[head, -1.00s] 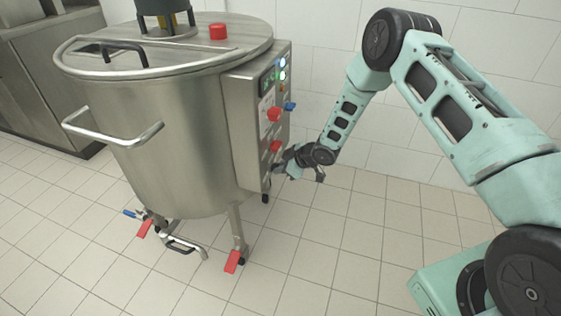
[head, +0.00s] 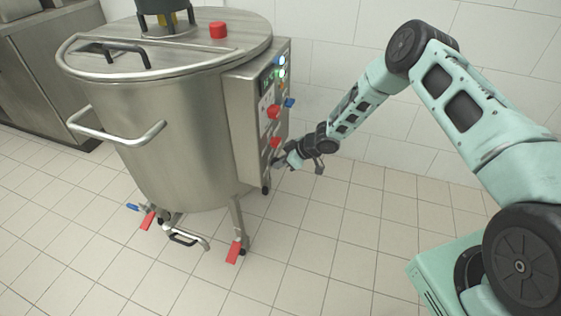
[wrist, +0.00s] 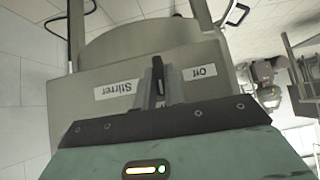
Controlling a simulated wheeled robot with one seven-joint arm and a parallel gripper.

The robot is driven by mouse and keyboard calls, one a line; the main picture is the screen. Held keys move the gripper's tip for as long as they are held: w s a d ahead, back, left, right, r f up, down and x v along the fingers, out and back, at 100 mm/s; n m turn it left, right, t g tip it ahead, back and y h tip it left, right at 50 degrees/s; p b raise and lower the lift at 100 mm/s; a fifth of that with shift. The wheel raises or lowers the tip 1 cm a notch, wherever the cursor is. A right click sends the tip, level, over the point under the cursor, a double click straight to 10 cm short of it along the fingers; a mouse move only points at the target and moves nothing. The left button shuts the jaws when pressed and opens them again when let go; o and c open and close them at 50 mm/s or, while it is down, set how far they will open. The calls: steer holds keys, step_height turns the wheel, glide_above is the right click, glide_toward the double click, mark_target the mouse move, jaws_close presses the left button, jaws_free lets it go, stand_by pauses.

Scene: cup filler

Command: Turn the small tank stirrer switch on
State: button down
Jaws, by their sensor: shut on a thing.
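The small steel tank (head: 175,130) stands on legs, with a control box (head: 245,130) on its right side. My gripper (head: 281,162) is at the lower part of the box's panel, which I see edge-on in the head view. In the wrist view, the panel (wrist: 85,92) carries upside-down labels reading "Stirrer" (wrist: 116,90) and "Off" (wrist: 200,72). The dark stirrer switch (wrist: 158,88) sits between these labels. My gripper's narrow grey fingers (wrist: 157,78) are shut on it. Its exact setting is hard to tell; in the head view it is hidden.
Red knobs (head: 273,111), a blue knob (head: 290,103) and lit lamps (head: 282,67) sit above my gripper on the panel. A tank handle (head: 115,132) juts out at left. A steel counter (head: 45,75) stands behind.

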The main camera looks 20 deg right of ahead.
steer(key=c, duration=1.5)
jaws_free()
steer(key=p+v, duration=0.2)
steer(key=v, duration=1.5)
steer(key=shift+s+d+r, duration=0.1)
steer(key=shift+d+r, duration=0.05)
